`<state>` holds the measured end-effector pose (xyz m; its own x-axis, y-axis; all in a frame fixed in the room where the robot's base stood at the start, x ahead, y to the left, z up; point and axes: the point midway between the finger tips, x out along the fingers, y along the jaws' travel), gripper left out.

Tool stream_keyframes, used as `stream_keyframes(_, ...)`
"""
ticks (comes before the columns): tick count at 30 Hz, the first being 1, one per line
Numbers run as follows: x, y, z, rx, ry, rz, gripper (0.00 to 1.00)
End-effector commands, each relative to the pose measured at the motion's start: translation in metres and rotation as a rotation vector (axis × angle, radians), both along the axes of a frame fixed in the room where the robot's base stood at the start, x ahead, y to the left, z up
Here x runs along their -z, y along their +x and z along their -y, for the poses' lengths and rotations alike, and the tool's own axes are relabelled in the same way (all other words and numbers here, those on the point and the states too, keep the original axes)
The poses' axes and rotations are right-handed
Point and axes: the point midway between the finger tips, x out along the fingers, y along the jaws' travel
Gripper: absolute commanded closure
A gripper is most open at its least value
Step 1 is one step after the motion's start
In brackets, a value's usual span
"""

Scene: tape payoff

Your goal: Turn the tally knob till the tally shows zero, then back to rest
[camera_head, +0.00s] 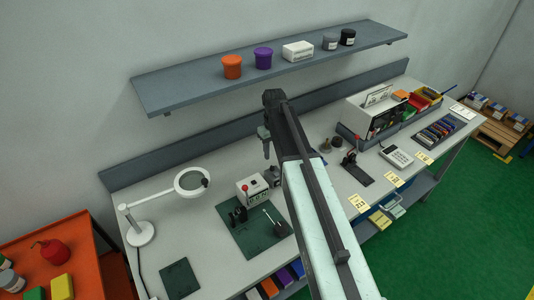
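A small white box with a red-tipped part and a row of dark windows on its front (255,195) stands at the back of a dark green mat on the bench. It looks like the tally, but its digits are too small to read. A dark grey part (273,177) is close to the box's right side; I cannot tell whether it is the knob. My gripper (266,153) points down at the end of my arm, above and behind the box in the picture, apart from it. Its fingers are too small to show whether they are open or shut.
Dark fixtures (238,213) and a small lever device (275,224) stand on the green mat (252,243). A ring lamp (192,182) is to the left. A black stand (352,162), calculator (396,156) and bins are to the right. A shelf (200,82) overhangs the back.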

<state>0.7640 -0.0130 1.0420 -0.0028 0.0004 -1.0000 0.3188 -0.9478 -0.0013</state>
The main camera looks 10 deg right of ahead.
Motion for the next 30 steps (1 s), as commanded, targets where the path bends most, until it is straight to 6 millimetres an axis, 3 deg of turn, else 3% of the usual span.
stream_keyframes(8,0.014,0.000,-0.004,-0.009,0.000,0.000,0.61)
stream_keyframes(19,0.076,0.000,-0.008,-0.013,0.000,0.000,0.61)
stream_keyframes(29,0.078,0.000,-0.009,-0.014,0.000,0.000,0.61)
stream_keyframes(30,0.078,-0.001,-0.009,-0.014,0.000,0.000,0.66)
